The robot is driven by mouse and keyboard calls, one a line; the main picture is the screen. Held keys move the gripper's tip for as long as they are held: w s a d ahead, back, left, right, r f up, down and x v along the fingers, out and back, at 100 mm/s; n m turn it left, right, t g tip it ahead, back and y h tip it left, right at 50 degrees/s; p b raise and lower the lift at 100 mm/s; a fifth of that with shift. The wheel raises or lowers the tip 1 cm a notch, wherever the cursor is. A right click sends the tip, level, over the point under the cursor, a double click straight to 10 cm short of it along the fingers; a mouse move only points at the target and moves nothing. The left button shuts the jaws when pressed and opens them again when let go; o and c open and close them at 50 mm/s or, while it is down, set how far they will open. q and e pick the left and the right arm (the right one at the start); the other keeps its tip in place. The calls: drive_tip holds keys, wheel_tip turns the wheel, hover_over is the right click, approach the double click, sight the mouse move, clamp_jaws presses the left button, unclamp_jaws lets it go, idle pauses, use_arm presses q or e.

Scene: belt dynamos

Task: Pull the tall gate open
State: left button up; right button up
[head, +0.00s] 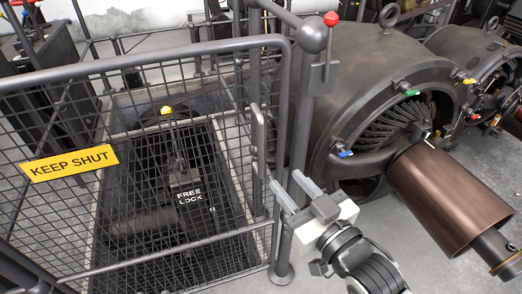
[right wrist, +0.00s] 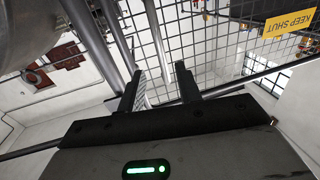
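The tall gate (head: 150,68) is a grey tube frame with wire mesh and a yellow KEEP SHUT sign (head: 69,163). Its right edge stands beside a grey post (head: 301,135). A vertical bar handle (head: 258,150) is on the gate near that edge. A red-knobbed lever (head: 331,19) tops the post. My right gripper (head: 288,187) is low beside the post and gate edge, its fingers apart. In the right wrist view, a grey tube runs down toward the gap between the fingers (right wrist: 158,88); I cannot tell whether they touch it. My left gripper is out of view.
A large dark dynamo (head: 370,75) with a copper-brown cylinder (head: 440,195) stands right of the post, close to my right arm. Behind the mesh is a dark pit with a FREE LOCK block (head: 190,197).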

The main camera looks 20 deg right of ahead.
sight(263, 154)
drive_tip(key=x, duration=1.1)
clamp_jaws()
